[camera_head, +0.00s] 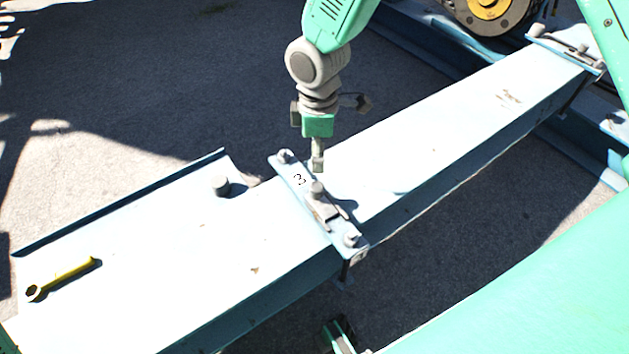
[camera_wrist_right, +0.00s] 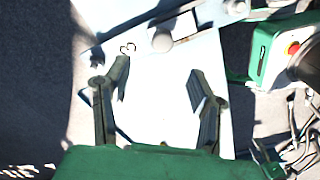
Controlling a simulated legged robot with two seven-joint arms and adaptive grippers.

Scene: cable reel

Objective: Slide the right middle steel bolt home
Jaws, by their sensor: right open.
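The steel bolt (camera_head: 325,211) lies on the cross plate marked 3 (camera_head: 291,172), with a round knob at its upper end. In the right wrist view its knob (camera_wrist_right: 162,41) and grey bar show at the top, beside the painted 3. My right gripper (camera_head: 318,160) points down just beyond the plate, close to the knob but apart from it in the picture. In the right wrist view its two fingers (camera_wrist_right: 158,92) are spread with only pale beam surface between them. How far the bolt is slid is unclear. My left gripper is not in view.
The plate crosses a long pale blue beam (camera_head: 440,130). A yellow-handled wrench (camera_head: 66,278) lies on the left section, and a short peg (camera_head: 221,186) stands near its far edge. Another bolted plate (camera_head: 568,48) sits at the upper right.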

